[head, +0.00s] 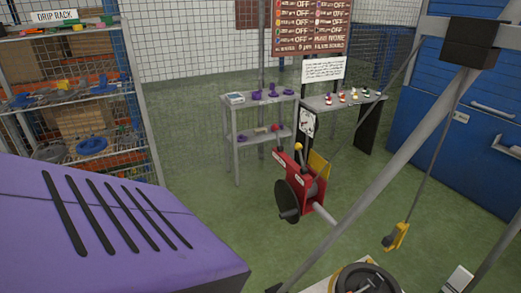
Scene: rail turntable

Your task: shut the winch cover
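A red winch-like unit (303,177) stands in the middle of the view, with a dark round disc (287,202) on its near left side and a grey shaft (324,214) sticking out to the lower right. A yellow plate (318,166) stands tilted behind the red frame; it may be the cover, but I cannot tell for sure. A small yellow knob (298,147) tops the red frame. Neither of my grippers can be made out in the view.
A large purple slotted housing (120,225) fills the lower left. A grey diagonal boom (375,170) crosses the right, with a yellow hook block (396,237) hanging nearby. A grey shelf table (237,104) stands behind the winch. Green floor (205,190) lies open left of it.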

